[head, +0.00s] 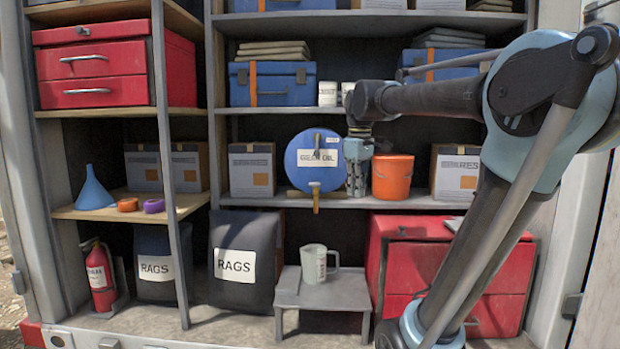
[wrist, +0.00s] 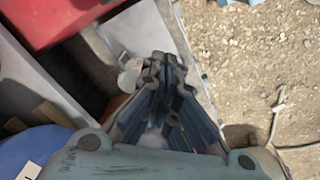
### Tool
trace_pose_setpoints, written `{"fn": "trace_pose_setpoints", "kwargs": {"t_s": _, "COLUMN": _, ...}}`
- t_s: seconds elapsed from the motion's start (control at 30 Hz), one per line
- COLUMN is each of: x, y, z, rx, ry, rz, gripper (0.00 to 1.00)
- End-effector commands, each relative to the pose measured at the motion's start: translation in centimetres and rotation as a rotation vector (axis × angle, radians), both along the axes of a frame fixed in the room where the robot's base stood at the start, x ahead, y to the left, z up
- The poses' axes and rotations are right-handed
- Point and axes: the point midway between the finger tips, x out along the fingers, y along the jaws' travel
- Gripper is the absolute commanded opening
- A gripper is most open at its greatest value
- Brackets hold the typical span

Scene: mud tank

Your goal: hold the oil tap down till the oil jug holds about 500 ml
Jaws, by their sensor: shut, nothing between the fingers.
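The blue gear oil drum (head: 303,177) lies on its side on the middle shelf, its labelled end facing out. The oil tap (head: 315,188) sticks out at its lower front, with a tan spout pointing down; no stream of oil shows below it. The pale oil jug (head: 312,266) stands upright below, on a small grey step; its oil level cannot be told. My gripper (head: 356,190) points down to the right of the drum and tap, apart from the tap. In the wrist view my gripper (wrist: 166,64) has its fingers together, with nothing between them.
An orange bucket (head: 393,177) stands just right of my gripper. The grey step (head: 345,287) stands below, between a dark rags bag (head: 230,285) and a red drawer cabinet (head: 415,280). The space in front of the shelf looks clear.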

Motion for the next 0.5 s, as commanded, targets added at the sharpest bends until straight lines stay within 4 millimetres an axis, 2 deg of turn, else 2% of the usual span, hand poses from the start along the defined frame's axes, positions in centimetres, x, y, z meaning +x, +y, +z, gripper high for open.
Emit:
{"fn": "trace_pose_setpoints", "kwargs": {"t_s": 0.03, "x": 1.4, "y": 1.1, "z": 1.7, "rx": -0.004, "ry": 0.005, "rz": 0.053, "gripper": 0.0}}
{"fn": "trace_pose_setpoints", "kwargs": {"t_s": 0.2, "x": 5.4, "y": 4.5, "z": 6.6, "rx": -0.02, "ry": 0.026, "rz": 0.242, "gripper": 0.0}}
{"fn": "trace_pose_setpoints", "kwargs": {"t_s": 0.4, "x": 9.5, "y": 9.0, "z": 11.4, "rx": -0.036, "ry": 0.051, "rz": 0.459, "gripper": 0.0}}
{"fn": "trace_pose_setpoints", "kwargs": {"t_s": 0.5, "x": 11.0, "y": 11.0, "z": 13.1, "rx": -0.041, "ry": 0.062, "rz": 0.55, "gripper": 0.0}}
